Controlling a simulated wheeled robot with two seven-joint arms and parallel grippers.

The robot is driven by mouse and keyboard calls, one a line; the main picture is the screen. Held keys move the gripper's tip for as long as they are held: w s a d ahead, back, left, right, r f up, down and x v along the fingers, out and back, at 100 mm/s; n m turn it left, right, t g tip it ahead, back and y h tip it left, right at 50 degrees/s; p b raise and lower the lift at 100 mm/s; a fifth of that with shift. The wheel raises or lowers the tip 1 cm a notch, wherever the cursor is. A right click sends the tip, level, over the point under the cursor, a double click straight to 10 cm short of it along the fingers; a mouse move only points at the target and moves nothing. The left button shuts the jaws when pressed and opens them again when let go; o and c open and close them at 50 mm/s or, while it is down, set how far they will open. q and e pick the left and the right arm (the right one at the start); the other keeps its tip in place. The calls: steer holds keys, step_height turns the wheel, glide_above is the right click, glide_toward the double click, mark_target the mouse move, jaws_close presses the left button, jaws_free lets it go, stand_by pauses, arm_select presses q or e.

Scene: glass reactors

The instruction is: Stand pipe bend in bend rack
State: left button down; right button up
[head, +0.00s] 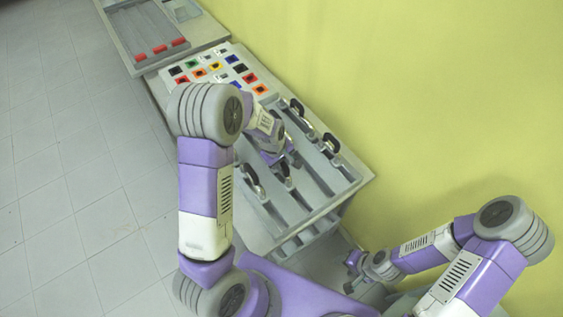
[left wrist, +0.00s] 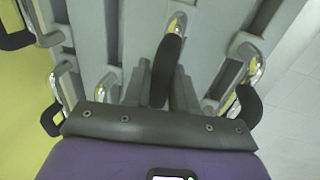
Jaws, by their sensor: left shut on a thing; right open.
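The bend rack (head: 312,204) is a grey tray with long parallel channels on the table. Several pipe bends, shiny chrome with black ends, stand along it, such as one at the far right (head: 331,143) and one at the near left (head: 251,180). My left gripper (head: 292,165) is over the middle of the rack. In the left wrist view it is shut on a pipe bend (left wrist: 167,62), whose black part lies between the fingers. I cannot tell whether that bend touches the rack. My right gripper (head: 353,263) is open and empty, off the rack's near right corner.
Other bends flank the held one in the left wrist view, at left (left wrist: 52,105) and right (left wrist: 246,103). A white board with coloured squares (head: 217,70) lies behind the rack. A yellow wall (head: 440,90) runs along the right; the left floor is clear.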

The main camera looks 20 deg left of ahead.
arm_select(q)
steer(key=c, duration=0.8)
jaws_free()
steer(key=shift+f, duration=0.1)
steer(key=shift+w+d+p+v, duration=0.15)
steer(key=shift+w+p+v, duration=0.1)
steer(key=shift+p+v, duration=1.1)
steer(key=shift+w+d+p+v, duration=0.15)
steer(key=shift+w+p+v, duration=0.1)
steer(key=shift+p+v, duration=1.1)
steer(key=shift+w+d+p+v, duration=0.25)
steer(key=shift+p+v, duration=0.65)
steer(key=shift+v, duration=0.9)
steer(key=shift+a, duration=0.15)
